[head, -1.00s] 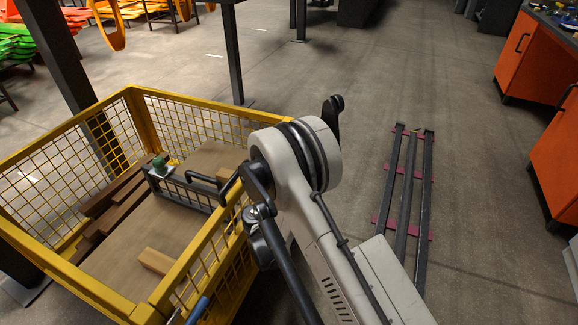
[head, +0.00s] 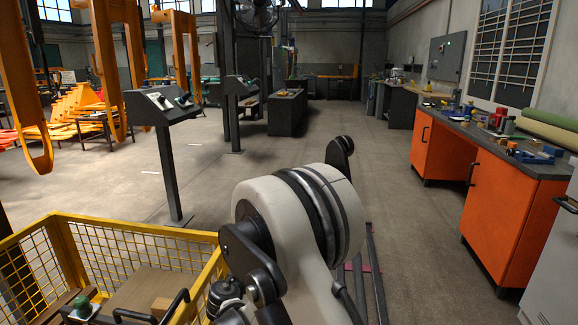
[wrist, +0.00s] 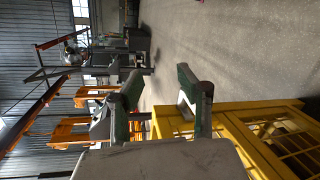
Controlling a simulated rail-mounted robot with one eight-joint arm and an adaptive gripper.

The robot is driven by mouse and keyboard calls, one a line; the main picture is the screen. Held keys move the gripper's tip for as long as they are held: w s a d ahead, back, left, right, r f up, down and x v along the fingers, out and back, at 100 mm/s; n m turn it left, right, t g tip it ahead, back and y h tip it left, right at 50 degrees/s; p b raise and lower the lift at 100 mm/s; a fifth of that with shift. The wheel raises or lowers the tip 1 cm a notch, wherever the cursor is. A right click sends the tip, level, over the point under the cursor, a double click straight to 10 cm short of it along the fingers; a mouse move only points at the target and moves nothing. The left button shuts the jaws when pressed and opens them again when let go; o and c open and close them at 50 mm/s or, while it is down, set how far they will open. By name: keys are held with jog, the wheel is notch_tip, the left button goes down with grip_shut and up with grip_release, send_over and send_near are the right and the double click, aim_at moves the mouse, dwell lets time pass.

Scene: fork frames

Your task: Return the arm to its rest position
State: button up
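My arm shows in the head view as a pale link with a large round joint, folded up in front of the camera. My gripper (wrist: 160,88) shows in the wrist view with its two green-padded fingers well apart and nothing between them. It is open and empty. I cannot make out the gripper in the head view.
In the crate lie a wooden block (head: 161,307) and a dark-handled carrier (head: 130,314). A control pedestal (head: 168,150) stands behind the crate. An orange workbench (head: 507,205) runs along the right. Dark rails (head: 377,275) lie on the floor beyond my arm. The middle floor is open.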

jog(key=s+d+r+m+g, duration=0.35)
jog(key=s+d+r, duration=0.35)
jog(key=d, duration=0.4)
jog(key=s+d+r+m+g, duration=0.2)
jog(key=s+d+r+m, duration=0.25)
jog(key=d+r, duration=0.45)
jog(key=s+d+m+g+y, duration=0.1)
jog(key=s+d+m, duration=0.2)
jog(key=s, duration=0.6)
jog(key=s+d+m+g+y, duration=0.1)
jog(key=s+d+m+y, duration=0.2)
jog(key=s, duration=0.7)
jog(key=s+d+m, duration=0.4)
jog(key=s, duration=0.5)
notch_tip(320, 180, up, 18)
jog(key=p, duration=1.8)
jog(key=shift+s+a, duration=0.15)
jog(key=shift+a, duration=0.15)
jog(key=shift+r, duration=0.1)
